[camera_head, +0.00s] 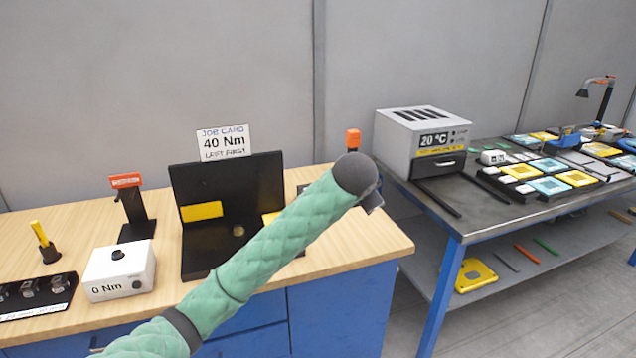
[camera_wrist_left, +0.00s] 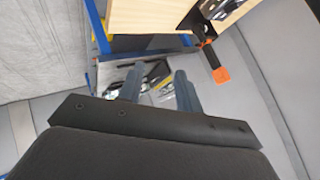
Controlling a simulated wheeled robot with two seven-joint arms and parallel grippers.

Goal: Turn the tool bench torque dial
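The torque dial is a black knob (camera_head: 118,254) on top of a white box (camera_head: 122,278) at the left of the wooden bench. The box's front reads "0 Nm". A job card (camera_head: 223,143) behind reads "40 Nm" and "LEFT FIRST". My left arm, in a green sleeve, crosses the head view from the lower left. Its dark wrist end is over the bench's right part, well right of the dial; the fingers are hidden there. In the left wrist view my left gripper (camera_wrist_left: 159,88) has its two fingers apart with nothing between them. My right gripper is not in view.
A black stand (camera_head: 205,245) with a yellow label stands right of the dial box. A black post with a red top (camera_head: 126,181) is behind it. A black socket tray (camera_head: 38,296) lies left. A metal table (camera_head: 480,205) with a grey oven-like box (camera_head: 420,135) stands right.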

